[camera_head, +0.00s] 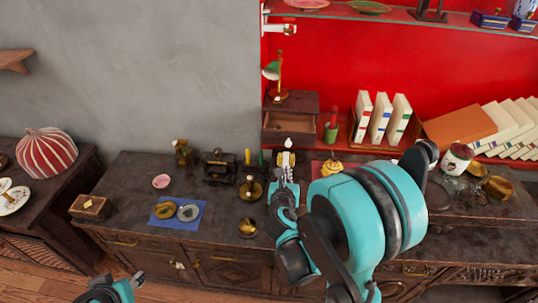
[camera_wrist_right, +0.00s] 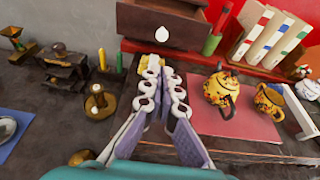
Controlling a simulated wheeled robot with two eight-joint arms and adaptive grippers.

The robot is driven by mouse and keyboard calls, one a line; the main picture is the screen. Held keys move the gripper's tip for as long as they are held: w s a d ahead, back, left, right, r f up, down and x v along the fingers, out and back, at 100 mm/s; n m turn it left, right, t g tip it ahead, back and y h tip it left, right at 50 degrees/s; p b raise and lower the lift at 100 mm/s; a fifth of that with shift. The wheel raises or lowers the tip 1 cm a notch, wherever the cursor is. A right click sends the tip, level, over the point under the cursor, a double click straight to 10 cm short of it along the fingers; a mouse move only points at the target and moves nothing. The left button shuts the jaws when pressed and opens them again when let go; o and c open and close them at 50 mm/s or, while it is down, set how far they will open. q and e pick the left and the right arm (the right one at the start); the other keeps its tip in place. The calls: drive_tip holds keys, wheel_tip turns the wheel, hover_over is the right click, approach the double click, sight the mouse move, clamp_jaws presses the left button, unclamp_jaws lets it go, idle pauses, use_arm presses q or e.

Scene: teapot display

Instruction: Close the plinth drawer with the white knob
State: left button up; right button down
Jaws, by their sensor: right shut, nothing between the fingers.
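The dark wooden plinth (camera_head: 292,101) stands against the red back panel. Its drawer (camera_head: 280,136) sticks out at the front, with part of its inside showing. The white knob (camera_head: 288,143) is on the drawer front; the wrist view also shows the knob (camera_wrist_right: 162,33) and the drawer front (camera_wrist_right: 145,24). My right gripper (camera_head: 286,166) is shut and empty, just in front of the knob. In the wrist view its fingertips (camera_wrist_right: 162,66) are below the knob, with a visible gap.
A painted teapot (camera_wrist_right: 220,90) and cup (camera_wrist_right: 269,102) sit on a pink mat (camera_wrist_right: 235,128) to the right. Brass pieces (camera_wrist_right: 99,103) stand left. A green lamp (camera_head: 272,71) is on the plinth.

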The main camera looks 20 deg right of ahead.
sight(288, 146)
drive_tip(key=b+x, duration=0.2)
drive_tip(key=x, duration=1)
drive_tip(key=shift+w+d+r+b, duration=0.1)
drive_tip(key=shift+w+d+b, duration=0.2)
drive_tip(key=shift+w+d+r, duration=0.1)
drive_tip(key=shift+w+d, duration=0.2)
drive_tip(key=shift+w, duration=0.2)
drive_tip(key=w+d, duration=0.2)
drive_tip(key=w, duration=0.1)
drive_tip(key=w+d, duration=0.2)
drive_tip(key=w, duration=0.1)
drive_tip(key=w+d, duration=0.2)
drive_tip(key=w, duration=0.2)
drive_tip(key=shift+b, duration=0.4)
drive_tip(key=shift+w+d, duration=0.25)
drive_tip(key=shift+w, duration=0.05)
drive_tip(key=shift+r, duration=0.1)
